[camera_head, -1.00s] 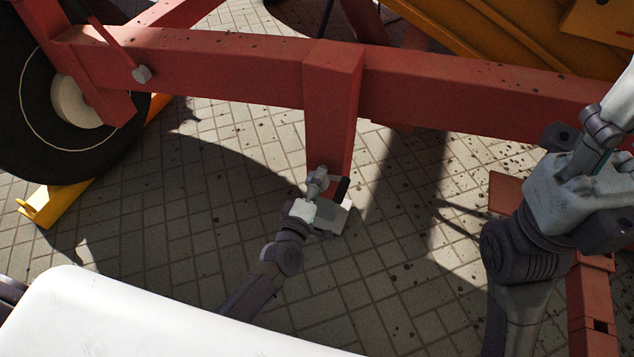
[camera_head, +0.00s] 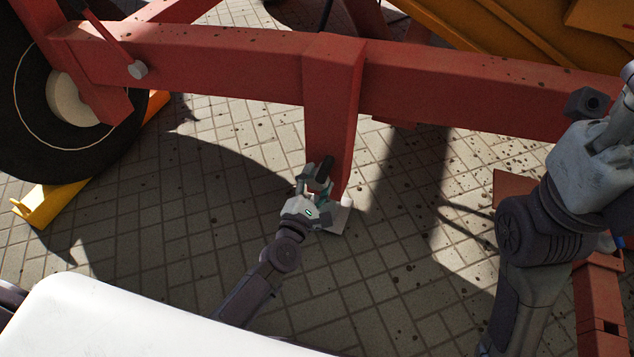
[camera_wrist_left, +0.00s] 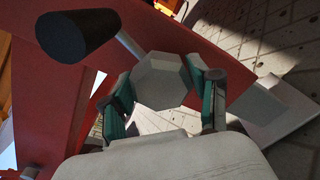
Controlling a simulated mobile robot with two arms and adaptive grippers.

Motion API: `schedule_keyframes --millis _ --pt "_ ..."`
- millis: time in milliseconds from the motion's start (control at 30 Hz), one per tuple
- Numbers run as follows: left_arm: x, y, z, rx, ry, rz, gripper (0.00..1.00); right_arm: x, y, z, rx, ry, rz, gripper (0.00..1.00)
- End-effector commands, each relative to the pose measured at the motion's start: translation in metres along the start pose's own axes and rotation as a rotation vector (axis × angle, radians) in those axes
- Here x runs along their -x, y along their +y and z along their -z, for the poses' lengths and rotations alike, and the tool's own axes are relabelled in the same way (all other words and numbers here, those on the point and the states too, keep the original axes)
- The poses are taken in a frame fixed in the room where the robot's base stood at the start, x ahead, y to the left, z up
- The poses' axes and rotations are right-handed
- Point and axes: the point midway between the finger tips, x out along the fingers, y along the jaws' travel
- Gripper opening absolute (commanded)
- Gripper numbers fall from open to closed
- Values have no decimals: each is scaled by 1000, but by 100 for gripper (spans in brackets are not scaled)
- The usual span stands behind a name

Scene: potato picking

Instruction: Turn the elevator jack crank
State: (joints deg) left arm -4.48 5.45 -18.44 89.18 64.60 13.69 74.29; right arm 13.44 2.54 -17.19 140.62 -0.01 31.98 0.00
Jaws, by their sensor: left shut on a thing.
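The jack stands as a red post (camera_head: 331,120) under the red beam. A pale plate (camera_head: 341,219) shows at its foot. My left gripper (camera_head: 318,181) is at the lower end of the post. The crank has a black handle (camera_head: 325,167), which points up just above the gripper. In the left wrist view the black handle (camera_wrist_left: 75,34) is at upper left, and a grey hexagonal hub (camera_wrist_left: 162,80) sits between the teal-padded fingers. The left gripper is shut on this hub. My right gripper (camera_head: 600,115) is at the right edge, partly cut off; its jaws are unclear.
The red beam (camera_head: 220,68) runs across above the post. A wheel (camera_head: 70,105) with a yellow chock (camera_head: 50,203) is at left. Yellow machine parts (camera_head: 530,40) fill the upper right. A red piece (camera_head: 598,300) stands at lower right. Paved floor around the post is mostly clear.

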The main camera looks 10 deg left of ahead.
Motion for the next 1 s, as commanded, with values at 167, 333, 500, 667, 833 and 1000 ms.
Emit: schedule_keyframes --millis 167,333,500,667,833,1000 --pt "-1 1 1 142 -1 -4 0 -2 -1 5 3 26 9 46" --pt "-1 1 0 247 -2 -4 0 -7 -2 8 5 43 15 46" --pt "-1 2 0 316 -1 -4 0 -10 -3 13 7 61 20 46" --pt "-1 2 0 350 -1 -3 0 -11 -3 13 7 64 21 46" --pt "-1 2 0 364 -1 -3 0 -12 -3 12 7 63 21 46" --pt "-1 3 0 364 -1 -3 0 -12 -3 12 8 65 22 46"
